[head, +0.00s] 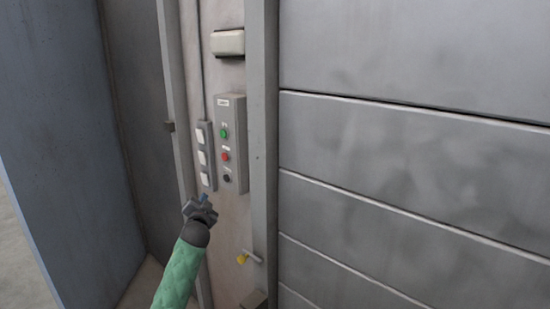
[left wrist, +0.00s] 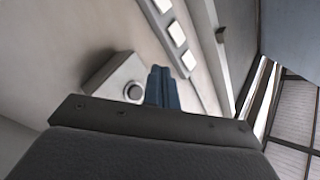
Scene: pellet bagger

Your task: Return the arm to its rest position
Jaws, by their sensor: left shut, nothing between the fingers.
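My left arm in its green sleeve (head: 182,270) rises from the bottom of the head view. Its gripper (head: 204,198) is below a grey control box (head: 240,145) and a strip of white switches (head: 203,157) on the wall. In the left wrist view the blue fingers (left wrist: 162,88) are together with nothing between them. They appear beside the box's lower end with its dark round button (left wrist: 134,91); I cannot tell whether they touch anything. My right gripper is in neither view.
The box has a green button (head: 223,133), a red button (head: 225,156) and a dark button (head: 227,177). A grey slatted shutter (head: 410,150) fills the right. A blue-grey panel (head: 65,140) stands at left.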

